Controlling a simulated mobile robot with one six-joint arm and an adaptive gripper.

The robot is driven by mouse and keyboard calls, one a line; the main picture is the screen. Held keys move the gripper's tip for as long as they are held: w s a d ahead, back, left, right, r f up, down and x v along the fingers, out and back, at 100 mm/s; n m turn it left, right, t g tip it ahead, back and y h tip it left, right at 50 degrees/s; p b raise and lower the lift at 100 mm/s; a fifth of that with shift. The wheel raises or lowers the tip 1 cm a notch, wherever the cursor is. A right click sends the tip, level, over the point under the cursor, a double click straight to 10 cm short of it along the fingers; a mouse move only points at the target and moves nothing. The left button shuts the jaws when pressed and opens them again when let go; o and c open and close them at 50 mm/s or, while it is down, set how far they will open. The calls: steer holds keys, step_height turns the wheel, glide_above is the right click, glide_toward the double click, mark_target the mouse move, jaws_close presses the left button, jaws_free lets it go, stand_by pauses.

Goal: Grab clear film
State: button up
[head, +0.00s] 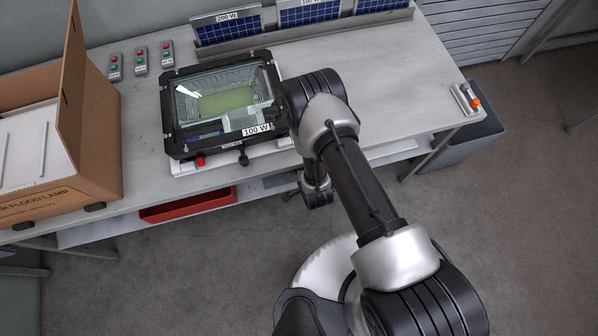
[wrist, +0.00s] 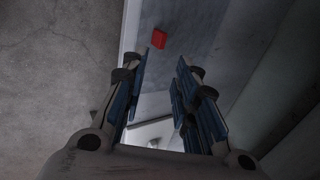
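The floodlight housing (head: 166,120) lies on the bench in the head view, a black frame around a glossy clear front. Pale reflections show on that front (head: 225,100); I cannot tell a separate clear film from the glass. A label reading 100 W (head: 256,130) is on its lower right edge. My gripper (wrist: 164,58) shows in the wrist view with its two blue-lined fingers apart and nothing visible between them. In the head view my arm reaches to the bench's front edge, right of the housing, and hides most of the gripper.
A small red block (wrist: 159,38) shows beyond my fingertips. An open cardboard box (head: 60,195) stands at the left. Several button boxes (head: 140,61) and a rack of solar panels (head: 230,46) are at the back. A red tray (head: 188,206) sits below the bench.

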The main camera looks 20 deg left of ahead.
steer(key=b+x, duration=0.5)
steer(key=x, duration=0.9)
steer(key=shift+r, duration=0.1)
steer(key=shift+s, duration=0.1)
jaws_close()
